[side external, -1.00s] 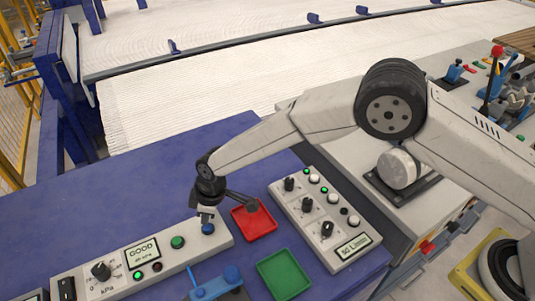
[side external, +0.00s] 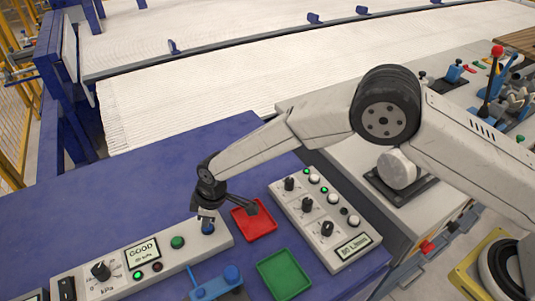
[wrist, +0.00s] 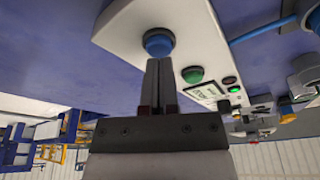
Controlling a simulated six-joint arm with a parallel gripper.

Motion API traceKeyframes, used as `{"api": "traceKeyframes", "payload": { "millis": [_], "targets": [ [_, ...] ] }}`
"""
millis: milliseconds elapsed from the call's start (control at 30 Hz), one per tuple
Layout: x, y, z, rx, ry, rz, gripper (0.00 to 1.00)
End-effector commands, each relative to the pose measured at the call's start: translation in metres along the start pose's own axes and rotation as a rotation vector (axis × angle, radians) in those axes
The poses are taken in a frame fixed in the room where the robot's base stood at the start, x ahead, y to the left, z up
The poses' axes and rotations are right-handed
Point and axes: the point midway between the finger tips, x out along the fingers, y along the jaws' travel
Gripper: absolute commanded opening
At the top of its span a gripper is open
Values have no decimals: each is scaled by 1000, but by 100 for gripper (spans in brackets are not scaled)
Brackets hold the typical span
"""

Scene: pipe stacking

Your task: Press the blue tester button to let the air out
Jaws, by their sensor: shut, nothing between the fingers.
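The blue tester button (side external: 208,229) is a round cap at the right end of the long pale tester panel (side external: 120,284). My gripper (side external: 206,216) is shut and empty, pointing down directly over the button. In the wrist view the closed fingers (wrist: 158,64) end at the edge of the blue button (wrist: 158,40). I cannot tell for sure whether they touch it or whether the button is pushed in. The tester display (side external: 142,251) reads GOOD with a small kPa line beneath. A green button (side external: 177,242) sits just left of the blue one.
A red tray (side external: 262,222) lies right of my gripper, and a green tray (side external: 284,275) lies nearer the front. A blue fixture (side external: 215,283) stands in front of the tester. A second panel with knobs (side external: 325,219) is at the right. The blue table behind is clear.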

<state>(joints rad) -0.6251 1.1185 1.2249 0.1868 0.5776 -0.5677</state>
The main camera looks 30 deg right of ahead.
Motion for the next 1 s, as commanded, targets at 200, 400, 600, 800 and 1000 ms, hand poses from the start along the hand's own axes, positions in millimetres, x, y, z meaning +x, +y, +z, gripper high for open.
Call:
{"api": "traceKeyframes", "payload": {
  "millis": [200, 400, 600, 800, 1000],
  "targets": [
    [4, 0, 1, 0, 0, 0, 0],
    [6, 0, 2, 0, 0, 0, 0],
    [9, 0, 2, 0, 0, 0, 0],
    [11, 0, 3, 0, 1, 0, 0],
    [11, 0, 3, 0, 0, 0, 0]
  ]
}}
